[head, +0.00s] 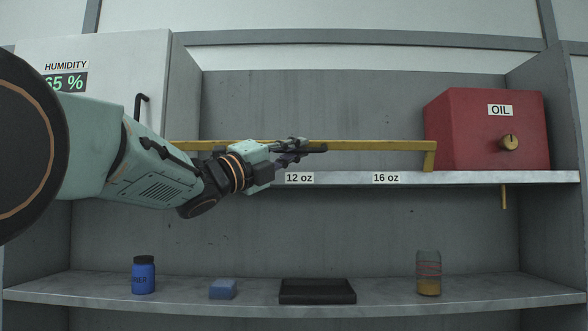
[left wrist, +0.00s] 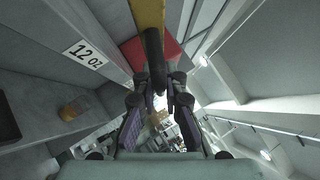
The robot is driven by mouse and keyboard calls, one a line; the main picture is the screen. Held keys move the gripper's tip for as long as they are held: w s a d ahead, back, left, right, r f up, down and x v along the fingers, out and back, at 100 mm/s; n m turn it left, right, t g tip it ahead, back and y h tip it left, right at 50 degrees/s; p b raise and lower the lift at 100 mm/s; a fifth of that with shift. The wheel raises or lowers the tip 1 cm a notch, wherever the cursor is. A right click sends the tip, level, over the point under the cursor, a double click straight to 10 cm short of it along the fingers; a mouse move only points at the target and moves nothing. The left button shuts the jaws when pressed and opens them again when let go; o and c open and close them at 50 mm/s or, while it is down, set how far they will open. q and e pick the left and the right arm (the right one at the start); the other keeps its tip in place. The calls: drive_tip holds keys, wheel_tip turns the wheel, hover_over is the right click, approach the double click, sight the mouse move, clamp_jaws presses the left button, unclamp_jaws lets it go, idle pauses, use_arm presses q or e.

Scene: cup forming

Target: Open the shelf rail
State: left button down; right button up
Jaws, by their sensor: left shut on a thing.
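The shelf rail (head: 375,145) is a yellow bar running along the front of the upper shelf, with its right end bent down beside the red OIL box. It also shows at the top of the left wrist view (left wrist: 148,14), with a dark rod-like part (left wrist: 155,60) reaching down between my fingers. My left gripper (head: 306,148) comes in from the left and is shut on the rail near its middle. The fingers show in the left wrist view (left wrist: 158,100). My arm and gripper hide part of the bar. My right gripper is not in view.
The upper shelf edge (head: 440,178) carries 12 oz and 16 oz labels. The red OIL box (head: 487,135) stands at its right end. A blue bottle (head: 144,275), a blue sponge-like block (head: 223,289), a black tray (head: 317,291) and a glass jar (head: 429,272) stand on the lower shelf.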

use_arm(q)
wheel_tip(320, 180, down, 7)
drive_tip(key=m+g+h+b, duration=0.3)
drive_tip(key=m+g+h, duration=0.7)
drive_tip(key=m, duration=1.1)
drive_tip(key=shift+s+g, duration=0.3)
drive_tip(key=shift+g, duration=1.8)
drive_tip(key=shift+d, duration=0.1)
drive_tip(key=c, duration=1.4)
unclamp_jaws()
drive_tip(key=shift+s+d, duration=0.1)
drive_tip(key=shift+a, duration=0.2)
drive_tip(key=v, duration=1.2)
